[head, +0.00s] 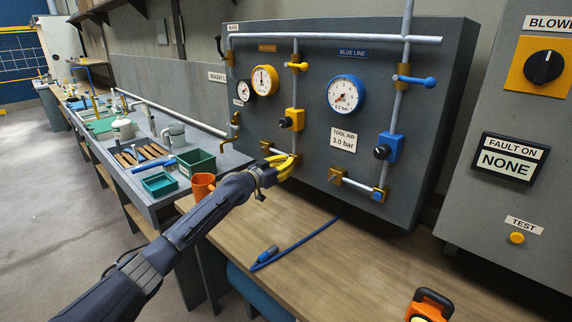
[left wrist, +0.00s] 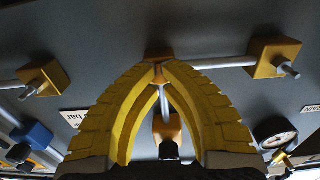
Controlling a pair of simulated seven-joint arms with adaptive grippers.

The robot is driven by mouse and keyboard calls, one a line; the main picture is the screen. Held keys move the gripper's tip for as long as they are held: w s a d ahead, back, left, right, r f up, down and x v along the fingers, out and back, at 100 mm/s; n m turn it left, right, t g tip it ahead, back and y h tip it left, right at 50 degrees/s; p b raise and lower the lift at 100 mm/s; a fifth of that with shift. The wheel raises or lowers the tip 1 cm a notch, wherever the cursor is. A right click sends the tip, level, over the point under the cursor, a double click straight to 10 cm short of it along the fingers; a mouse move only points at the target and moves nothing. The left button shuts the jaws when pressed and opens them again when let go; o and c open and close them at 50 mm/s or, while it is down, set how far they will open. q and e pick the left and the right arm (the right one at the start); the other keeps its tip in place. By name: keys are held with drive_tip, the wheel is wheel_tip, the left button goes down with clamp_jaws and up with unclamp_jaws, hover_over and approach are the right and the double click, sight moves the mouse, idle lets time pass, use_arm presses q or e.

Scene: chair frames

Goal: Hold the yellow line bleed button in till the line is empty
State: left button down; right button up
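The yellow line is the left pipe run on the grey panel (head: 215,42). It has a yellow-rimmed gauge (head: 264,81), a yellow lever (head: 298,66) and a yellow regulator with a black knob (head: 290,119). My left gripper (head: 291,160) is at the line's lower end, its yellow fingers against or just before the fitting there. In the left wrist view the fingertips (left wrist: 158,68) come together at a brass block (left wrist: 158,53). The yellow bleed button is hidden behind the fingers, so I cannot tell whether it is pressed. The gauge's reading is too small to tell. My right gripper is out of view.
The blue line has a gauge (head: 345,95), a blue regulator (head: 390,147) and a blue bleed button (head: 378,196). A blue hose (head: 300,246) lies on the wooden bench (head: 350,270). The fault display (head: 508,161) reads NONE.

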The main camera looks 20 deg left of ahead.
use_arm(q)
drive_tip(key=shift+w+d, duration=0.15)
drive_tip(key=shift+w, duration=0.2)
drive_tip(key=shift+w+d+r, duration=0.1)
drive_tip(key=shift+w+d, duration=0.1)
drive_tip(key=shift+w, duration=0.05)
idle(3.9)
drive_tip(key=shift+v, duration=2.75)
drive_tip(key=shift+a, duration=0.15)
